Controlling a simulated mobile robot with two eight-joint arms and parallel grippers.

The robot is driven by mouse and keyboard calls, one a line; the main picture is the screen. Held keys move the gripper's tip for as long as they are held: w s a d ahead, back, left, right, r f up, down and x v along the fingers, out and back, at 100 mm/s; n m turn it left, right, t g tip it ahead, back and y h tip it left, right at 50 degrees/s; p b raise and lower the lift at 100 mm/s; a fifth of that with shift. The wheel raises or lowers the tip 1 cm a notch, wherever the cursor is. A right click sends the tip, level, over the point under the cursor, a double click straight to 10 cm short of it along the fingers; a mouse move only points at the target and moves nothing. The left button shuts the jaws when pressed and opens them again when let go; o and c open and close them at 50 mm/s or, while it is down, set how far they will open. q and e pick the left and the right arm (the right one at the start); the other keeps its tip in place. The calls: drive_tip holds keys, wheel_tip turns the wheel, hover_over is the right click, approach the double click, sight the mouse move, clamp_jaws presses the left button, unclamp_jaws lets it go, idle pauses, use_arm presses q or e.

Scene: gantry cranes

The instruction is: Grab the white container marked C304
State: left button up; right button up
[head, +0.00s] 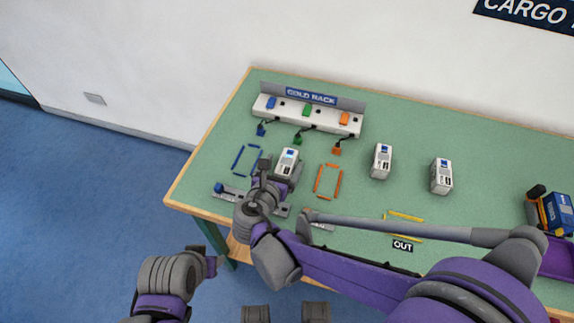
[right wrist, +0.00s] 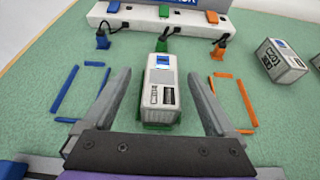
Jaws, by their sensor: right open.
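A white container (head: 288,158) with a blue label stands at the green-marked place in front of the cold rack. It also shows in the right wrist view (right wrist: 161,88), upright between the fingers of my right gripper (right wrist: 159,78); I cannot read its mark. The fingers are open, one on each side, with gaps to the container. In the head view my right gripper (head: 280,171) is at the container's near side, partly covering it. Two more white containers stand to the right, one nearer (head: 381,161) and one farther (head: 441,176); their marks are too small to read surely.
The cold rack (head: 279,105) stands behind, with blue, green and orange plugs. A blue outline (head: 246,160) and an orange outline (head: 328,181) flank the container. A yellow-marked OUT place (head: 404,226) is at the front right. A blue and yellow object (head: 555,212) stands far right.

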sight(289, 158)
drive_tip(key=x, duration=0.2)
drive_tip(key=b+x, duration=0.1)
drive_tip(key=x, duration=0.2)
drive_tip(key=shift+s+d+f, duration=0.1)
drive_tip(key=shift+s+f, duration=0.1)
drive_tip(key=shift+f, duration=0.1)
clamp_jaws()
